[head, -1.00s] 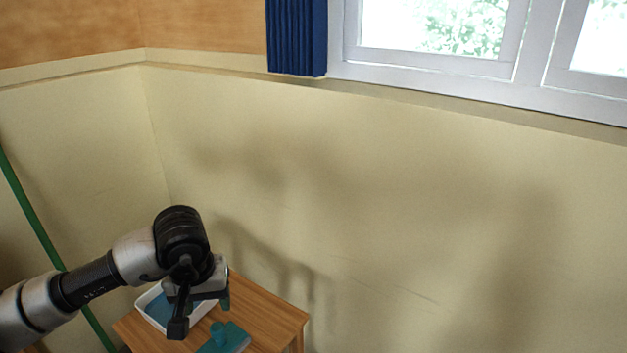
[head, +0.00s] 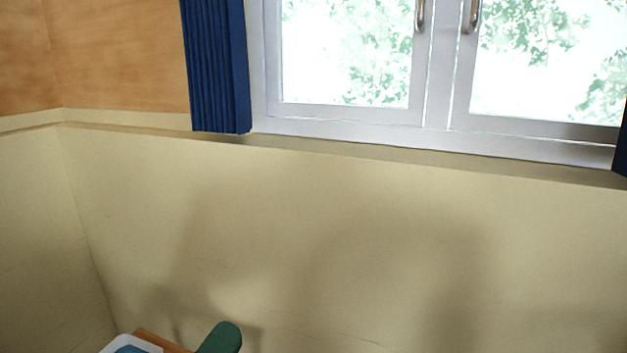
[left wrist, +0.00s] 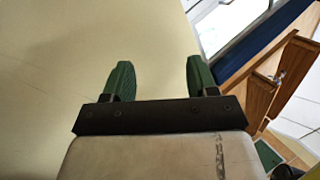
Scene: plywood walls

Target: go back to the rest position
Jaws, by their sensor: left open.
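My left gripper shows in the left wrist view (left wrist: 158,80) with its two green fingers apart and nothing between them. In the head view only a green fingertip of my left gripper (head: 221,338) shows at the bottom edge, in front of the wall. The rest of that arm is below the picture. My right gripper is in neither view.
A corner of a wooden table (head: 162,341) with a white tray (head: 118,342) holding something blue shows at the bottom left. A cream wall (head: 330,240) fills the middle, below a window (head: 430,125) with a blue curtain (head: 215,65).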

